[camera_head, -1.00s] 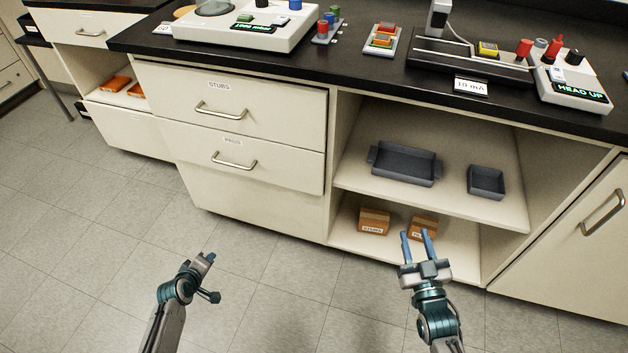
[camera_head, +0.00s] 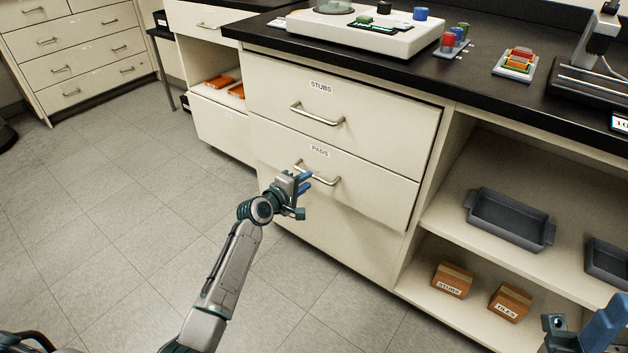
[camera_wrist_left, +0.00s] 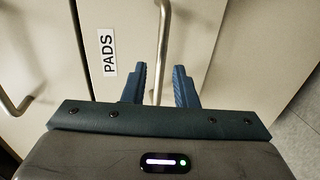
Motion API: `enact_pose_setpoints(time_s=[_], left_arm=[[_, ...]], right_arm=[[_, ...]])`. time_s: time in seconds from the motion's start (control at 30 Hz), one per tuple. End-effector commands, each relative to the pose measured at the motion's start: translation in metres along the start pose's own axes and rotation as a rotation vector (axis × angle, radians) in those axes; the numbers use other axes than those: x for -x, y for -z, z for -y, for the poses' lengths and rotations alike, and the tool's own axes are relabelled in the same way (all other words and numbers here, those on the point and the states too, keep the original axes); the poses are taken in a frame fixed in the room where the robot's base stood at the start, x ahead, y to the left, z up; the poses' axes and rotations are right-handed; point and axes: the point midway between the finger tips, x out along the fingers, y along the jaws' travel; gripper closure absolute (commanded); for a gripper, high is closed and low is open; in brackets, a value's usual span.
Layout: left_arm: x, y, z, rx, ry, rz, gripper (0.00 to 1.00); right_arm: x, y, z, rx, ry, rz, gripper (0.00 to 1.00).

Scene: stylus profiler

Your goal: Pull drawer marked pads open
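In the left wrist view the PADS label (camera_wrist_left: 107,52) is left of the handle (camera_wrist_left: 163,40). The left gripper's blue fingers (camera_wrist_left: 160,88) are open, one on each side of the handle's line, with gaps showing. Whether the handle is fully between the fingertips is hard to tell. My right gripper (camera_head: 600,325) is cut off at the lower right corner, away from the drawer.
The STUBS drawer (camera_head: 370,108) with its own handle (camera_head: 317,114) is just above. Open shelves at right hold grey trays (camera_head: 508,222) and small cartons (camera_head: 452,280). The black countertop (camera_head: 470,95) overhangs above. The floor (camera_head: 130,220) at left is clear.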

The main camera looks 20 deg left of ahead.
Motion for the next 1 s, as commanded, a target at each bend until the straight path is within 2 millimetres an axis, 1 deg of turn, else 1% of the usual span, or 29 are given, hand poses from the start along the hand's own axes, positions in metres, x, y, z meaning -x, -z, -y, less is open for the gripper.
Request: enact_pose_setpoints(time_s=[0.03,0.1,0.2,0.3,0.43,0.67,0.7,0.8,1.0], left_arm=[[-0.011,0.0,0.002,0.001,-0.001,0.0,0.74],[-0.023,0.0,0.002,0.001,-0.001,0.001,0.74],[-0.035,0.0,0.002,0.0,0.001,0.0,0.74],[-0.043,0.0,0.001,0.0,0.0,0.0,0.74],[-0.047,0.0,0.001,0.0,0.001,0.0,0.74],[-0.047,0.0,0.001,-0.001,0.001,0.0,0.74],[-0.047,0.0,0.001,-0.001,0.001,0.0,0.82],[-0.047,0.0,0.001,-0.001,0.001,0.0,1.0],[-0.047,0.0,0.001,-0.001,0.002,0.0,1.0]], right_arm=[[0.004,-0.001,0.0,0.001,-0.003,-0.004,0.64],[0.005,-0.001,0.0,0.002,-0.006,-0.01,0.64],[0.005,-0.001,0.0,0.002,-0.008,-0.019,0.64],[0.005,-0.001,0.0,0.003,-0.01,-0.025,0.64],[0.005,-0.002,0.0,0.003,-0.011,-0.026,0.64],[0.004,-0.002,0.0,0.003,-0.011,-0.025,0.64],[0.004,-0.002,0.0,0.003,-0.011,-0.025,0.64],[0.004,-0.002,0.0,0.003,-0.011,-0.025,0.64],[0.004,-0.002,0.0,0.003,-0.011,-0.025,0.64]])
